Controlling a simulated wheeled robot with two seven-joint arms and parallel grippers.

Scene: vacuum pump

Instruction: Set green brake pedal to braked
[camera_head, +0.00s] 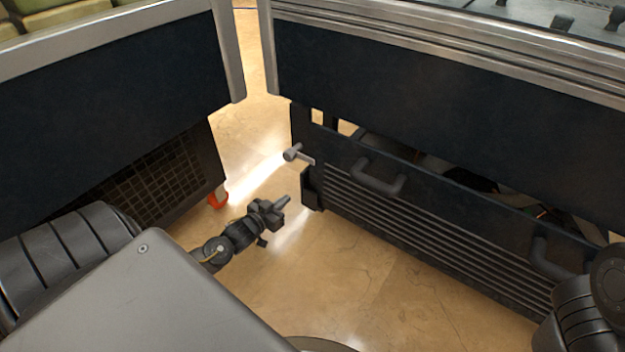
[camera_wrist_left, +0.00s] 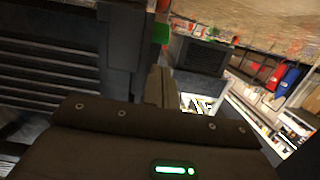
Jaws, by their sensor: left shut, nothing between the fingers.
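A small green piece, which looks like the green brake pedal (camera_wrist_left: 161,33), shows in the left wrist view beside a dark upright part of the cart. It lies beyond my left gripper's fingertips, with a visible gap. I cannot tell its setting. I do not see it in the head view. My left gripper (camera_head: 284,202) is shut and empty, low over the floor, just left of the right cart's near corner. Its closed fingers also show in the left wrist view (camera_wrist_left: 158,86). Part of my right arm shows at the right edge of the head view; its gripper is out of view.
The right cart (camera_head: 450,110) has a slatted lower front, handles (camera_head: 378,178) and a grey lever (camera_head: 300,154). A left cart (camera_head: 110,110) has an orange-red pedal (camera_head: 218,199) at its foot. Bare floor (camera_head: 350,270) lies between them.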

